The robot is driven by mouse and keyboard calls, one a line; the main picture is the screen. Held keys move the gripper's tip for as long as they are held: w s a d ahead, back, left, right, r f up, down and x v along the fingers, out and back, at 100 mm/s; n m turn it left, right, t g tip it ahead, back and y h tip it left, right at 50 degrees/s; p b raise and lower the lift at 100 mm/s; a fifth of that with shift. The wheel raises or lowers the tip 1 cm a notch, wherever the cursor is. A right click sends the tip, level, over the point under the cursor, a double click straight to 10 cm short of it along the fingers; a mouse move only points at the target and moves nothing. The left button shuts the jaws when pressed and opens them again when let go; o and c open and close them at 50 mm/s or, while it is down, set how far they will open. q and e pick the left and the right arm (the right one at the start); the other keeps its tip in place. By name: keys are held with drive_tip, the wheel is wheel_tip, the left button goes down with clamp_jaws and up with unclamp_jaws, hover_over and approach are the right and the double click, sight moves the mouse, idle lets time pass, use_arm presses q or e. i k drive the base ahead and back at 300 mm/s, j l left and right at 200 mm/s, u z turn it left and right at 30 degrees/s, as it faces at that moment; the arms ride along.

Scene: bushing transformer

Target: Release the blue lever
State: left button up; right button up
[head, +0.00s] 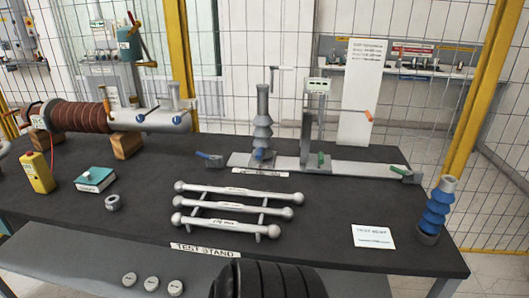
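A small blue lever (208,157) sits at the left end of a long pale base plate (365,170) on the dark table. Another small blue part (260,155) is at the foot of the grey ribbed insulator (263,125) on that plate. I cannot tell which of them is the task's lever, or whether either is clamped. A post stand (307,130) with an orange-tipped arm (367,115) stands right of the insulator. Green levers are at its foot (320,158) and at the plate's right end (402,173). Neither gripper is in view.
A white rod rack (237,208) lies in front of the plate. A brown ribbed bushing (80,116) lies on wooden blocks at left. A yellow meter (38,172), a teal box (95,179) and a blue ribbed insulator (437,207) stand near the edges. A wire fence is behind.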

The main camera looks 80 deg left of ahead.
sight(216, 160)
drive_tip(key=u, duration=3.2)
